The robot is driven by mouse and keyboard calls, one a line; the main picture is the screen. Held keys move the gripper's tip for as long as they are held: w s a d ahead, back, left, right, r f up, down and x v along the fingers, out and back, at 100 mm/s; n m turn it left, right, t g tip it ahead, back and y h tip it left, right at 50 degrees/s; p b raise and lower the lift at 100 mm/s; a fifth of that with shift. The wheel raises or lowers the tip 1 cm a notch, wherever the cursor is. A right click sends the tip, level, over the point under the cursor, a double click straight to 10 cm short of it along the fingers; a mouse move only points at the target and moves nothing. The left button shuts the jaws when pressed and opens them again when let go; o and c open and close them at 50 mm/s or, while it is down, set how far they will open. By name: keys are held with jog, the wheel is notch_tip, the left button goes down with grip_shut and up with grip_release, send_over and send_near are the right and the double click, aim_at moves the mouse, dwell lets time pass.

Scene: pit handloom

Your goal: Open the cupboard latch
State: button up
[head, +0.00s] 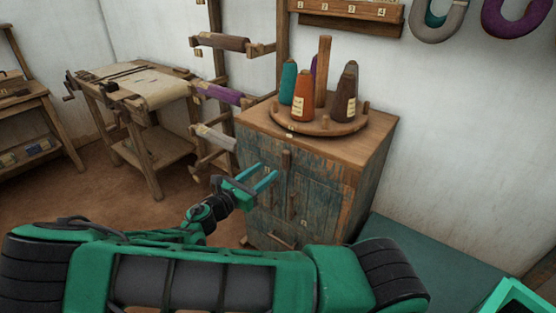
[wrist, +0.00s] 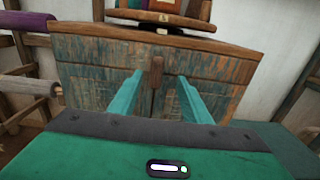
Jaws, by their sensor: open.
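The cupboard (head: 322,193) is a worn wooden cabinet with flaking blue-grey paint and two front doors; its front also fills much of the wrist view (wrist: 95,75). The latch is a small upright wooden piece (head: 286,160) at the top of the seam between the doors. In the wrist view the latch (wrist: 157,72) stands upright between my fingertips in the picture. My gripper (head: 262,179), with green fingers, is open and empty in front of the cupboard; it also shows in the wrist view (wrist: 157,82). I cannot tell the exact gap between fingertips and latch.
A round wooden stand (head: 320,123) with several yarn cones sits on the cupboard top. A wooden rack with cloth rolls (head: 220,42) stands at the cupboard's left. A work table (head: 150,88) stands farther left. A green surface (head: 410,255) lies to the right.

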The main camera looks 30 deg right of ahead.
aim_at(284, 155)
jog(key=x, duration=1)
jog(key=shift+w+d+r, duration=0.1)
jog(key=shift+w+d, duration=0.15)
